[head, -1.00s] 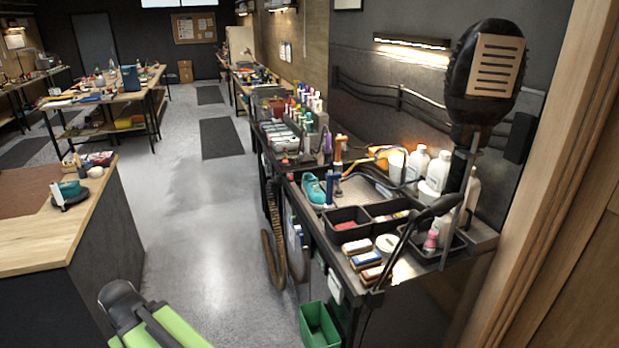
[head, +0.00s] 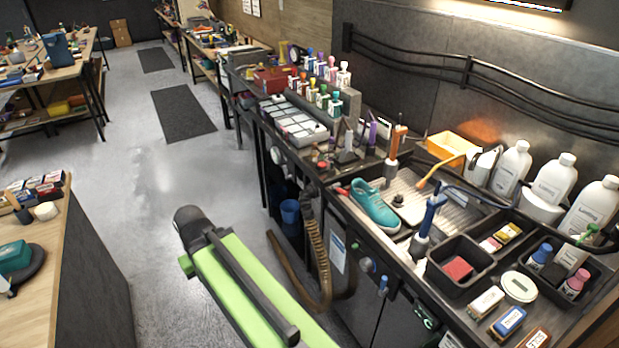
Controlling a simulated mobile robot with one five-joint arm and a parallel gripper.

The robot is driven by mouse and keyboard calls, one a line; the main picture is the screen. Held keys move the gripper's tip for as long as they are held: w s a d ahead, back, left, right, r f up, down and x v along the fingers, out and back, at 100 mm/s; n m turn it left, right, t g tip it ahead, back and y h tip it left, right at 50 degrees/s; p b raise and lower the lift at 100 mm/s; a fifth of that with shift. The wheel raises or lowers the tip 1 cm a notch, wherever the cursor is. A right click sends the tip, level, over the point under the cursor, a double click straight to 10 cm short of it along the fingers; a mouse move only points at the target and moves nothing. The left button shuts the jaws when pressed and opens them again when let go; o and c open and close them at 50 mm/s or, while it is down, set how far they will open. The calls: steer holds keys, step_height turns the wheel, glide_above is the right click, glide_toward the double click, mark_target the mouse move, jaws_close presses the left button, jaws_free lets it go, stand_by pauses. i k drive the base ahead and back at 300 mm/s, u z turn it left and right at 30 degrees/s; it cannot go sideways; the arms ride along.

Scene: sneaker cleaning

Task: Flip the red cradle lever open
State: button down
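A teal sneaker (head: 374,206) sits in the tray area of the workbench on the right, in the head view. A small red piece (head: 342,190) shows at the sneaker's left end; it may be the red cradle lever, but it is too small to tell its position. The cradle under the shoe is mostly hidden. My green arm (head: 245,285) with a dark rounded end reaches up over the floor, left of the bench and apart from it. No gripper fingers show.
Blue-handled (head: 430,215) and orange-topped (head: 396,140) upright tools stand near the sneaker. White bottles (head: 512,165) line the back, and black bins (head: 461,264) sit in front. A brown hose (head: 312,235) hangs off the bench front. The aisle floor (head: 150,235) is clear.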

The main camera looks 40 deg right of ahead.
mark_target(335, 187)
steer(key=u, duration=0.35)
steer(key=i, duration=1.2)
steer(key=u, duration=0.45)
steer(key=k, duration=0.55)
steer(key=u, duration=0.25)
steer(key=i, duration=0.55)
steer(key=z, duration=0.1)
